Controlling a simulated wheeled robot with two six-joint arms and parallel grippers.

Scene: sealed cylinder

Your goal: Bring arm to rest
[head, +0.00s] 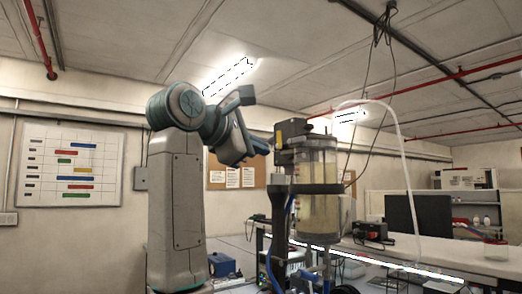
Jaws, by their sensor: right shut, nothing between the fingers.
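My right gripper (258,147) is raised in the middle of the head view, at the end of the folded arm. It is shut and empty, and its tip points right and down. A clear cylinder (317,205) with pale yellowish contents stands upright just to its right, held in a dark frame. A dark box-like unit (293,134) sits at the cylinder's upper left. The gripper looks close to this unit in the picture; I cannot tell the true distance. My left gripper is out of view.
A pale hose (402,150) arches from the cylinder's top down to the right. A bench (450,257) holds a dark monitor (419,215), a red-and-black device (370,231) and a jar (496,249). A blue box (222,265) sits low behind the arm. The space left of the arm looks clear.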

